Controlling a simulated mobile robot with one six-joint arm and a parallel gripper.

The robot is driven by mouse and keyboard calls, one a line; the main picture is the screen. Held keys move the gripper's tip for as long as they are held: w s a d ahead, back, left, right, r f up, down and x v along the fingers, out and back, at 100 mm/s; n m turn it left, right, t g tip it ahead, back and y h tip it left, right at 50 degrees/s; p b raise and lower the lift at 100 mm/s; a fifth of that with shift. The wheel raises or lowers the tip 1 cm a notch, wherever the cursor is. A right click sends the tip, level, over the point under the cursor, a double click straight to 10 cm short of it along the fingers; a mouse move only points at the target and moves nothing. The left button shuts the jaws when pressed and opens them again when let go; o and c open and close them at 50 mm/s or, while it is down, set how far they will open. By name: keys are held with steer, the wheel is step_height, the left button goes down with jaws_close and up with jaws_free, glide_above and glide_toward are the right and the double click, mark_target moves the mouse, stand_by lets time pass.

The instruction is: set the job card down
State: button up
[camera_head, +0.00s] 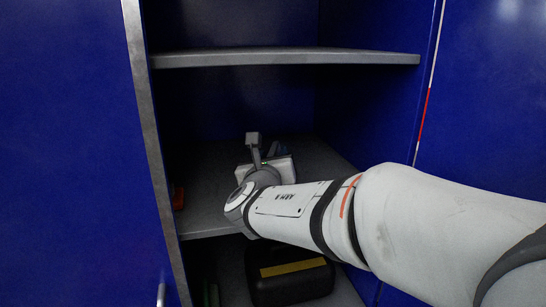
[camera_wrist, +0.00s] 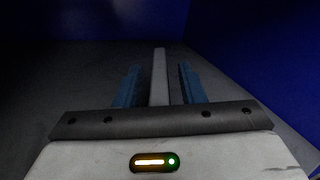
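My gripper (camera_wrist: 158,88) reaches into a blue cabinet, low over its middle shelf (camera_head: 205,215). In the wrist view its two blue fingers stand apart. A narrow pale grey strip (camera_wrist: 159,72) runs lengthwise between them, with a dark gap on each side. It may be the job card seen edge-on, but I cannot tell for sure. I also cannot tell whether the strip touches the shelf. In the head view my gripper (camera_head: 284,151) is partly hidden behind my own wrist, and no card can be made out there.
An upper shelf (camera_head: 285,58) spans the cabinet above my arm. A black case with a yellow band (camera_head: 292,268) sits in the bay below. The shelf left of my gripper looks bare.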

steer(key=shift+r, duration=0.2)
steer(key=s, duration=0.4)
steer(key=s+a, duration=0.1)
steer(key=s, duration=0.3)
steer(key=s+b, duration=0.1)
steer(key=s, duration=0.3)
steer(key=shift+a, duration=0.2)
steer(key=shift+f, duration=0.1)
